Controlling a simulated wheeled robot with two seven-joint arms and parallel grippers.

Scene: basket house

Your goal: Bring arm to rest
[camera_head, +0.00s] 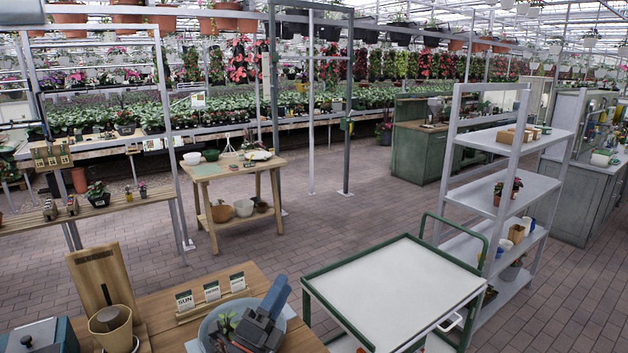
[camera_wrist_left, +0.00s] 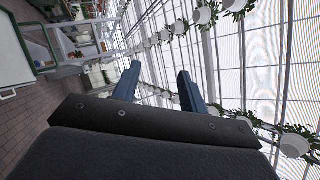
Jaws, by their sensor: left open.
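My left gripper (camera_head: 275,296) shows at the bottom of the head view, with its dark grey body and blue fingers in front of a round grey bowl on the wooden table. In the left wrist view its two blue fingers (camera_wrist_left: 158,85) stand apart with nothing between them. That view looks up past them to the glass roof and hanging plants. My left gripper is open and empty. My right gripper is in neither view.
The wooden table (camera_head: 165,338) bears a grey bowl (camera_head: 209,334), a tan pot (camera_head: 110,325) and small signs (camera_head: 211,291). A green-framed cart (camera_head: 393,287) stands right of it, beside a white shelf rack (camera_head: 487,193). Brick floor (camera_head: 330,215) is clear behind.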

